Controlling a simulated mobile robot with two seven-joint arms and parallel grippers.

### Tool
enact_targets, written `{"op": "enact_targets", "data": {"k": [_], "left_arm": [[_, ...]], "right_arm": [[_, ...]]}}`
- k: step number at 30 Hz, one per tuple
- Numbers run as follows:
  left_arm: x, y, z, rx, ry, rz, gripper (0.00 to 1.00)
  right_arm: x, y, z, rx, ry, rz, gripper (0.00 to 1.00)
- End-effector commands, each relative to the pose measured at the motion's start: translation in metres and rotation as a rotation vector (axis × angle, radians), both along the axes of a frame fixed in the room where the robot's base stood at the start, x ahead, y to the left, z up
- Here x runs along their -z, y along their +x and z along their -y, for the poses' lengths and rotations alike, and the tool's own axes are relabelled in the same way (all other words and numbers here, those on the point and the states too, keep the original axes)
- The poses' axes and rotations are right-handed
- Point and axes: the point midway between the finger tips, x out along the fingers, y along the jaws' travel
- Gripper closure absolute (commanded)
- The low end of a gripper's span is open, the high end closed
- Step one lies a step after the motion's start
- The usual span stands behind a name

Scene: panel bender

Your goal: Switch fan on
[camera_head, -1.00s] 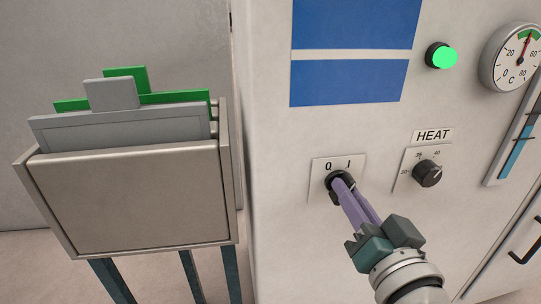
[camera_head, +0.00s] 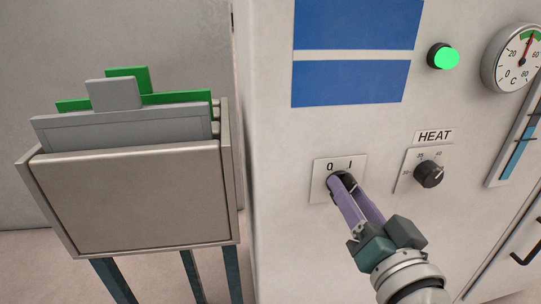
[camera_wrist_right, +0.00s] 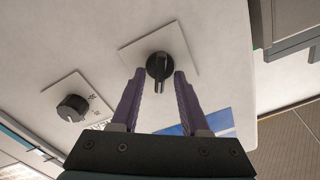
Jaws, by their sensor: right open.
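The rotary switch (camera_head: 348,180) is a black knob on a white plate marked O and I, on the light machine front. My right gripper (camera_head: 342,185) reaches it from below right, with its two purple fingers open. In the right wrist view my right gripper (camera_wrist_right: 159,88) has one finger on each side of the switch knob (camera_wrist_right: 160,66), with visible gaps. The knob's ridge there points down the picture, which seems to be up and toward the I side. The fingers hide part of the knob in the head view. My left gripper is out of view.
A HEAT knob (camera_head: 429,173) sits right of the switch. A bright green lamp (camera_head: 446,57) and a round temperature gauge (camera_head: 515,60) are above. A metal bin (camera_head: 135,200) with grey and green panels stands at the left. Blue panels (camera_head: 349,84) are above the switch.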

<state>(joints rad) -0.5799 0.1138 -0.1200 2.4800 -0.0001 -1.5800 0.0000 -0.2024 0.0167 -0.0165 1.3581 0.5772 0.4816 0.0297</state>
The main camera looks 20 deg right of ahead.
Motion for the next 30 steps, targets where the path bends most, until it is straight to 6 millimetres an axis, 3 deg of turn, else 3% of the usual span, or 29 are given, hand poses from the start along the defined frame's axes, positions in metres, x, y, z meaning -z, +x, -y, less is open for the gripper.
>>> {"op": "enact_targets", "data": {"k": [7,21,30], "left_arm": [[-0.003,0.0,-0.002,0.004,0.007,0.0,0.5],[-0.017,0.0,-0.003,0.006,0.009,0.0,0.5],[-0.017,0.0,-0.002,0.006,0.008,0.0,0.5]], "right_arm": [[0.0,-0.008,-0.002,-0.001,0.0,-0.003,0.55],[0.0,-0.089,-0.021,0.0,0.0,-0.002,0.55],[0.0,-0.097,-0.024,-0.001,0.001,0.001,0.55]]}}
